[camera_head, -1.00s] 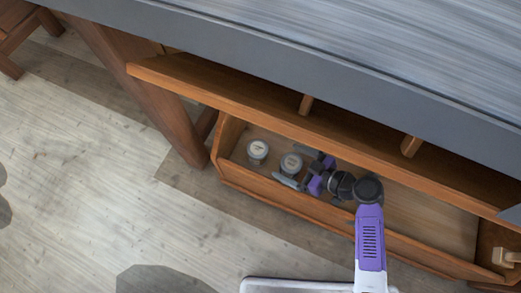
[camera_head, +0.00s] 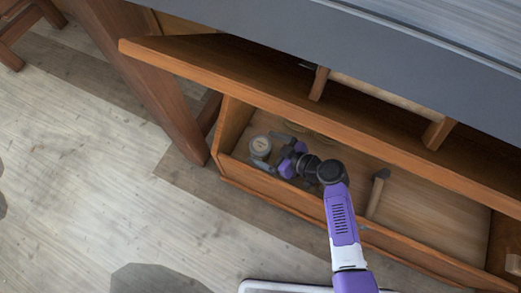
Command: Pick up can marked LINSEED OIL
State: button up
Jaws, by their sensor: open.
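A round can with a pale lid (camera_head: 260,145) stands in the left end of the open wooden drawer (camera_head: 250,184). Its lid marking is too small to read, so I cannot tell whether it is the LINSEED OIL can. My gripper (camera_head: 272,151) is open inside the drawer, with its grey fingers at the can's right side, one toward the back and one toward the front. I cannot tell whether they touch it. The second can from the earlier view does not show clearly; my gripper and wrist cover that area.
A wooden board (camera_head: 210,68) runs above the drawer's back, under the grey bench top (camera_head: 430,85). A handled tool (camera_head: 377,192) lies in the drawer right of my arm. The drawer's right part is mostly bare. A wooden leg (camera_head: 150,90) stands at left.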

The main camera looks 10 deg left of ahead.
jog(key=shift+a+f, duration=0.1)
jog(key=shift+a, duration=0.05)
jog(key=c, duration=1.7)
jog(key=shift+w, duration=0.1)
grip_shut()
